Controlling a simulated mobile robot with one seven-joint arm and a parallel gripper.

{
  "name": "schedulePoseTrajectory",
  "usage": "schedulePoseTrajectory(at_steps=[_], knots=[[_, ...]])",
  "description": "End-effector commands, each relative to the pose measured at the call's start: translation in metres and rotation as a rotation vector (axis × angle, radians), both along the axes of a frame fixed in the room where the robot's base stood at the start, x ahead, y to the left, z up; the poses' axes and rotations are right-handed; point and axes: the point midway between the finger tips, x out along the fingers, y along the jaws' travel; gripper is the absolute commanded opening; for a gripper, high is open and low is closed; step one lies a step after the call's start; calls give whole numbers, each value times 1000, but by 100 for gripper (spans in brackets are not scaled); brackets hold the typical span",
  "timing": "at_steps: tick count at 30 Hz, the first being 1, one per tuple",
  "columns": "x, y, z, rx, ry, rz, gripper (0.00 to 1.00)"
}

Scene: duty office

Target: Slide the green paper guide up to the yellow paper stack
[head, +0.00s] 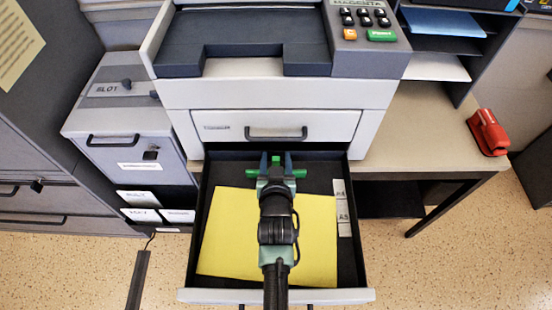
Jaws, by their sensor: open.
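The yellow paper stack (318,238) lies in the open dark drawer of the printer, turned slightly, and my arm covers its middle. The green paper guide (299,173) is at the back of the drawer, just beyond the stack's far edge. A small gap of dark drawer floor seems to show between guide and stack, though my gripper hides the middle. My gripper (275,161) is open, with its fingers around the guide's upright part. Whether the fingers touch it cannot be told.
The open drawer (348,274) has dark side walls and a pale front edge. A label strip (342,208) lies on its right side. The printer body (277,94) rises behind. A grey box (123,118) stands left, and a red stapler (488,132) sits on the right table.

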Motion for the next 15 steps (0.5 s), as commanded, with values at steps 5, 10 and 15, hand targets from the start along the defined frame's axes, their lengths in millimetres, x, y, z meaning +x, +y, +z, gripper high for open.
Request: schedulePoseTrajectory(at_steps=[5,10,15], knots=[[0,0,0,0,-1,0,55],[0,0,0,0,-1,0,24],[0,0,0,0,-1,0,0]])
